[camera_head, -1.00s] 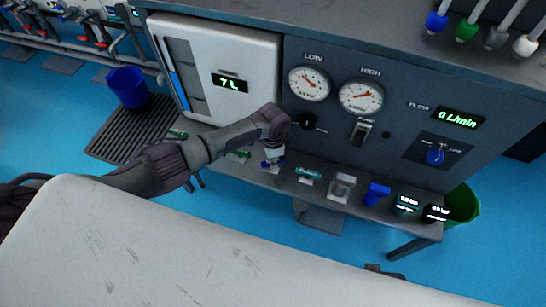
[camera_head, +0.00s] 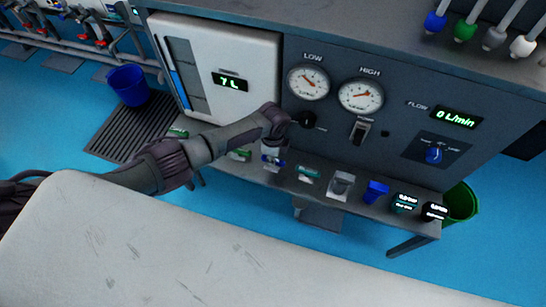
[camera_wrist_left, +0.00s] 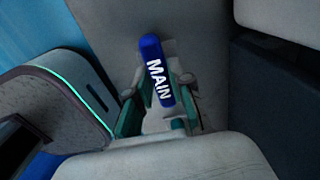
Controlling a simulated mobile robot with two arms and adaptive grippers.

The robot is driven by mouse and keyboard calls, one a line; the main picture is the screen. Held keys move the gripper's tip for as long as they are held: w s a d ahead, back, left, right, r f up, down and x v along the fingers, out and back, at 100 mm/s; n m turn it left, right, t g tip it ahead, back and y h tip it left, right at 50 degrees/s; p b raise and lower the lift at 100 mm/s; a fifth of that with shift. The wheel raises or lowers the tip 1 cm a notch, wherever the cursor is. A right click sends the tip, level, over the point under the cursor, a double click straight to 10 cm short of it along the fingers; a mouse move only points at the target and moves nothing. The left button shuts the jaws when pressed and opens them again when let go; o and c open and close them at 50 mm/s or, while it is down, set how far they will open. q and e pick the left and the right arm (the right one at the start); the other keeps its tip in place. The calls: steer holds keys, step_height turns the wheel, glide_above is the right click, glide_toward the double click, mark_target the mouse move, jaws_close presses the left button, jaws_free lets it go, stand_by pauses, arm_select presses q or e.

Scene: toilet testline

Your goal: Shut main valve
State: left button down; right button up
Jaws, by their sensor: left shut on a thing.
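The main valve's blue handle, lettered MAIN (camera_wrist_left: 153,62), shows in the left wrist view, tilted a little. My left gripper (camera_wrist_left: 161,98) has its two teal-padded fingers on either side of the handle and is shut on it. In the head view my left arm reaches from the left to the front of the grey panel. There the gripper (camera_head: 272,157) points down below the wrist, by the row of fittings, and the handle in it is hard to make out. My right gripper is not in view.
The grey panel (camera_head: 400,125) carries two gauges, a pump switch (camera_head: 358,131) and a blue flow knob (camera_head: 433,154). The flow display (camera_head: 454,117) reads 0 L/min, the tank display (camera_head: 230,82) 7 L. A shelf (camera_head: 330,198) with several fittings runs below. A green bucket (camera_head: 461,203) stands right.

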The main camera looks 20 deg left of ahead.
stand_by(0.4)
arm_select(q)
steer(key=c, duration=1)
jaws_free()
steer(key=shift+c, duration=0.2)
step_height(320, 180, up, 12)
